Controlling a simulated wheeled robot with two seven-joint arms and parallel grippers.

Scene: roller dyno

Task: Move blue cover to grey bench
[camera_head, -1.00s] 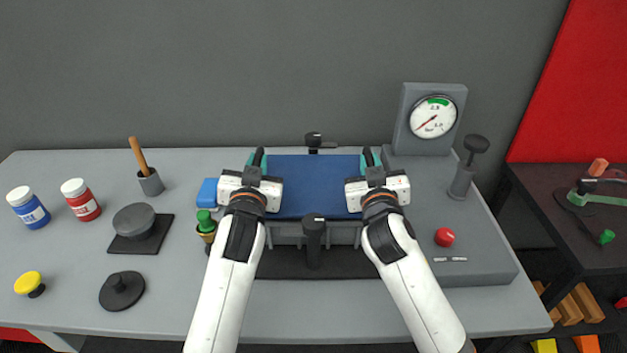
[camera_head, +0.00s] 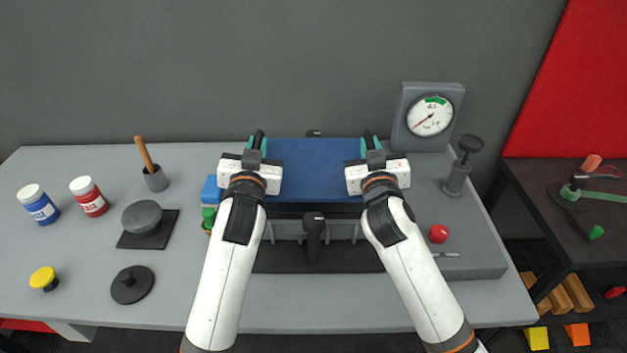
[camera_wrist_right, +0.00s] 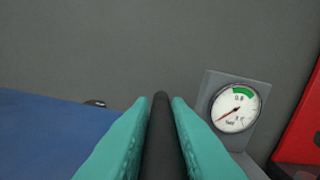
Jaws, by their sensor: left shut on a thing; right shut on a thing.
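The blue cover (camera_head: 315,171) is a flat blue panel held level between my two grippers, above the dyno in the middle of the grey bench (camera_head: 190,299). My left gripper (camera_head: 257,144) is shut on the cover's left side handle. My right gripper (camera_head: 371,144) is shut on its right side. In the right wrist view the teal fingers close on a dark bar (camera_wrist_right: 160,135), with the blue cover (camera_wrist_right: 50,135) to the left. A dark gap shows below the cover's front edge, over the grey roller frame (camera_head: 288,229). The rollers are hidden.
A dial gauge (camera_head: 431,116) stands on the grey console at right, with a black-knobbed lever (camera_head: 457,178) and red button (camera_head: 438,233). A dark clamp (camera_head: 313,225) stands in front of the frame.

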